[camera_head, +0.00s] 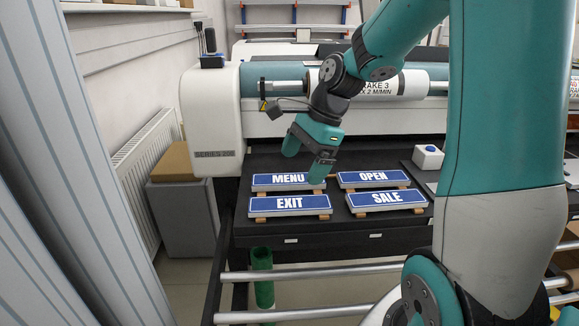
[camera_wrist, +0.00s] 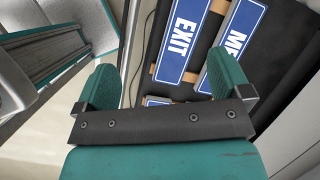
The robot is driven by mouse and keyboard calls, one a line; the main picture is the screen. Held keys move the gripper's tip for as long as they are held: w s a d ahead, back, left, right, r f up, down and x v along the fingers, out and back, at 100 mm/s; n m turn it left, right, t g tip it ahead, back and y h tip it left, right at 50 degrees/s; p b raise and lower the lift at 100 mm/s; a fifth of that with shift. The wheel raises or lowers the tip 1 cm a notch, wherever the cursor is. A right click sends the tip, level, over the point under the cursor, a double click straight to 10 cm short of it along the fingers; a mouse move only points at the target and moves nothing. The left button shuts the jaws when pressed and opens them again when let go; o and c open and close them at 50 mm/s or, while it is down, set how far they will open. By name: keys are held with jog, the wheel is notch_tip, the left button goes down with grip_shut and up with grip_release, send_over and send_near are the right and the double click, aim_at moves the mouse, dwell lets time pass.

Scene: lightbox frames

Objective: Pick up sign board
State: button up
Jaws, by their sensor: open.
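Several blue sign boards with white letters and white borders lie on small wooden blocks on a black table (camera_head: 270,231). In the head view, MENU (camera_head: 265,180) is back left, OPEN (camera_head: 372,177) back right, EXIT (camera_head: 290,204) front left and SALE (camera_head: 366,199) front right. My gripper (camera_head: 304,168) is open and empty above the MENU board, and one finger overlaps its right end in the picture. In the wrist view, EXIT (camera_wrist: 184,38) and part of MENU (camera_wrist: 222,60) show beyond my open gripper (camera_wrist: 172,65). No board is between the fingers.
A large white roller machine (camera_head: 212,115) stands behind the table. A small white box (camera_head: 428,157) sits at the table's right. Metal rails (camera_head: 300,273) run in front, beside a green post (camera_head: 262,275). A grey cabinet with a brown box (camera_head: 173,162) stands left.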

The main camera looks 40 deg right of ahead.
jog(key=d+r+m+p, duration=0.3)
jog(key=d+m, duration=0.2)
jog(key=d, duration=0.1)
jog(key=b, duration=0.1)
send_near(291, 203)
jog(key=shift+x, duration=1.15)
jog(key=x, duration=0.6)
jog(key=shift+f, duration=0.2)
jog(key=shift+t, duration=0.3)
jog(key=c, duration=1)
